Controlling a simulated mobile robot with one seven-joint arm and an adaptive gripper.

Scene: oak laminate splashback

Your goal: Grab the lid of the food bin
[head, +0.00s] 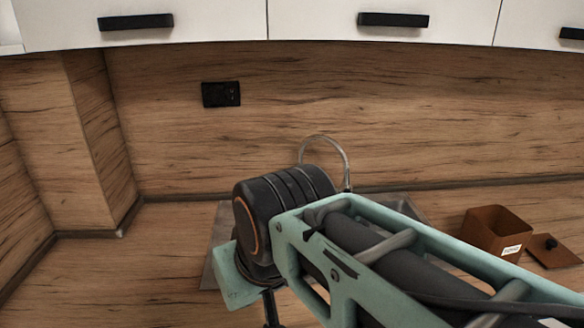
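The food bin (484,235) is a brown open box with a small white label on its front, standing on the wooden counter at the right. Its lid (557,257) is a flat brown square with a small black knob. The lid lies on the counter to the right of the bin, apart from it. My teal and black arm crosses the middle and lower right of the head view, to the left of the bin. My gripper's fingers do not show; the arm's far end runs out at the bottom edge.
A metal sink (213,262) with a curved tap (338,147) is partly hidden behind my arm. A black socket (221,94) is on the wooden splashback. White cabinets (215,22) with black handles hang above. A wooden pillar (88,140) stands at the left.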

